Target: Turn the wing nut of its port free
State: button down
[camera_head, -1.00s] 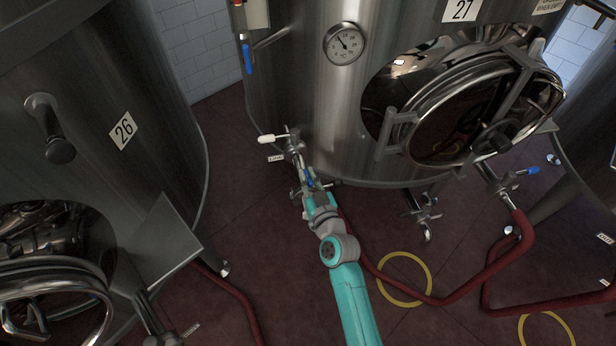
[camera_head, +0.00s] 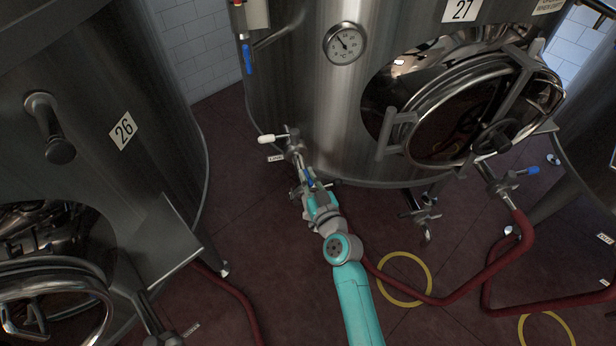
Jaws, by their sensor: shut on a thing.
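The port (camera_head: 291,148) is on the lower left front of the steel tank marked 27 (camera_head: 295,85). It has a metal valve with a white-tipped handle (camera_head: 267,139). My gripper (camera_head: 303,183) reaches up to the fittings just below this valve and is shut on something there. The wing nut cannot be made out apart from my gripper, which covers that spot. A small blue part (camera_head: 308,178) shows beside the fingers; I cannot tell what it belongs to.
Tank 26 (camera_head: 100,170) stands at the left. Tank 27's round manway door (camera_head: 470,110) and a blue-handled valve (camera_head: 510,182) with a red hose (camera_head: 505,265) are to the right. Yellow rings (camera_head: 404,279) lie on the dark red floor.

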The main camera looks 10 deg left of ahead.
jog(key=shift+n+g+y, duration=1)
jog(key=shift+n+y, duration=0.2)
jog(key=shift+y, duration=0.2)
jog(key=shift+d+n+g+y, duration=0.1)
jog(key=shift+n+g+y, duration=0.8)
jog(key=shift+g+y, duration=0.2)
jog(key=n+g+y, duration=0.1)
jog(key=n+g, duration=0.1)
jog(key=g, duration=0.1)
jog(key=n+g+y, duration=0.2)
jog(key=g, duration=0.1)
jog(key=shift+w, duration=0.1)
jog(key=n+g, duration=0.2)
jog(key=g, duration=0.2)
jog(key=n+g, duration=0.3)
jog(key=g, duration=0.1)
jog(key=shift+y, duration=0.4)
jog(key=shift+n+g+h, duration=0.4)
jog(key=shift+n+g, duration=0.9)
jog(key=shift+g, duration=0.3)
jog(key=shift+f+n+g, duration=0.15)
jog(key=shift+n+g, duration=0.15)
jog(key=shift+g, duration=0.3)
jog(key=shift+s, duration=0.2)
jog(key=c, duration=1.2)
grip_release()
